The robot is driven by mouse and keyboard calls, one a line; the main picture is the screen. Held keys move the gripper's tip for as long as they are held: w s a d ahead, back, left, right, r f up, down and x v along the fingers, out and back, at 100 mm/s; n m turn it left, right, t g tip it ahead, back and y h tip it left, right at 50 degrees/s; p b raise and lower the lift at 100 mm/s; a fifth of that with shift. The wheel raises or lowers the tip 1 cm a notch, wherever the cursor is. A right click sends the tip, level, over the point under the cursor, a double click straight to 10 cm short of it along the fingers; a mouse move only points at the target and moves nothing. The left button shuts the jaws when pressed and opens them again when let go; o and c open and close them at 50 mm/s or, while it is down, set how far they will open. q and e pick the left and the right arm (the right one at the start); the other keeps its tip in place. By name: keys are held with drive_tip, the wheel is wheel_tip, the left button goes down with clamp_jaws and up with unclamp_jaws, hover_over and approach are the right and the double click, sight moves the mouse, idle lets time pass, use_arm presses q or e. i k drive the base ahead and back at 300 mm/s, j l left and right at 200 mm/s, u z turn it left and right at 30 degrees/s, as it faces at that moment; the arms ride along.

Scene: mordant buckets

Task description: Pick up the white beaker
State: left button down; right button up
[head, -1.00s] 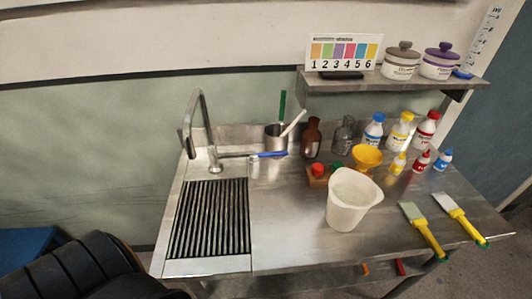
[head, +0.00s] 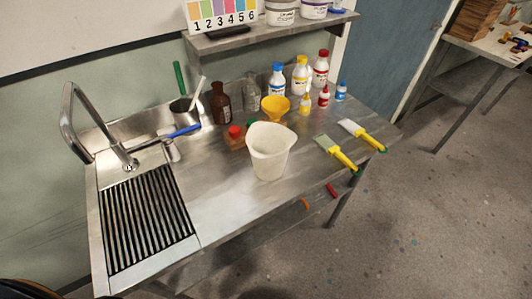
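The white beaker (head: 269,152) stands upright on the steel counter (head: 226,196), near the middle of the head view. It is a wide plastic vessel with a pouring lip, and nothing is touching it from the front. Neither gripper shows in the head view, so I cannot see whether they are open or shut.
A sink grate (head: 147,222) and tap (head: 68,115) are at left.

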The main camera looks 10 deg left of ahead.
sight(268, 144)
drive_tip(key=i+l+u, duration=0.1)
drive_tip(key=u, duration=0.3)
drive_tip(key=l+u, duration=0.25)
drive_tip(key=u, duration=0.2)
drive_tip(key=l+u, duration=0.2)
drive_tip(key=u, duration=0.2)
drive_tip(key=i+l, duration=0.05)
